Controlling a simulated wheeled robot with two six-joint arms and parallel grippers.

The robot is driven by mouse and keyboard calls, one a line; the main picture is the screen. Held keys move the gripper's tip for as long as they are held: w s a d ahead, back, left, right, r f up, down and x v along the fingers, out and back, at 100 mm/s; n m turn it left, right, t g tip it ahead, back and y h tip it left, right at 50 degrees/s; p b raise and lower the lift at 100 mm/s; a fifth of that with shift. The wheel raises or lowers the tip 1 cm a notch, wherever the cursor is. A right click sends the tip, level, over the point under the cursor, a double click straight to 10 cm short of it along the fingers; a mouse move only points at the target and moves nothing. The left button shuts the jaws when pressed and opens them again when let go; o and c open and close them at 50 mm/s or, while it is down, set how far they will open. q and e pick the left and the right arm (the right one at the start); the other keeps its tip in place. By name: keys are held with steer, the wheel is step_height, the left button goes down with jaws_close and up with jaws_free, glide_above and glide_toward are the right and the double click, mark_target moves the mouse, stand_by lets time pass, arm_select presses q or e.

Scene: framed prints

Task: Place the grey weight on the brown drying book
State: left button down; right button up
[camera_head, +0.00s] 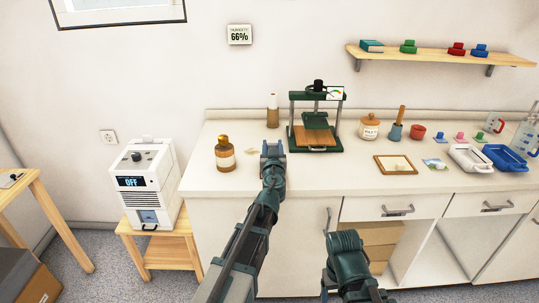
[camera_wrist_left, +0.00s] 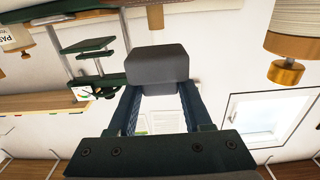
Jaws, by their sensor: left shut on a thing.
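My left gripper (camera_head: 273,149) is raised in front of the counter, between the amber bottle and the green press. In the left wrist view it is shut on the grey weight (camera_wrist_left: 157,67), a block with rounded edges held between the fingertips. In the head view the weight is hard to tell apart from the gripper. A brown flat piece (camera_head: 314,138) lies in the press; I cannot tell whether it is the drying book. Part of my right arm shows at the bottom, but its gripper is not in view.
The green press (camera_head: 291,127) stands at the back of the counter (camera_head: 300,174). An amber bottle (camera_head: 225,156) stands left of my gripper. A paste jar (camera_head: 369,128), a wooden frame (camera_head: 395,166) and trays (camera_head: 470,158) are to the right. The front counter left of the frame is clear.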

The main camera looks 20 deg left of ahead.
arm_select(q)
steer(key=shift+a, duration=0.2)
steer(key=f+b, duration=0.4)
steer(key=shift+w+a, duration=0.25)
steer(key=shift+a, duration=0.15)
steer(key=shift+r, duration=0.2)
steer(key=shift+f, duration=0.15)
steer(key=shift+c, duration=1.6)
jaws_free()
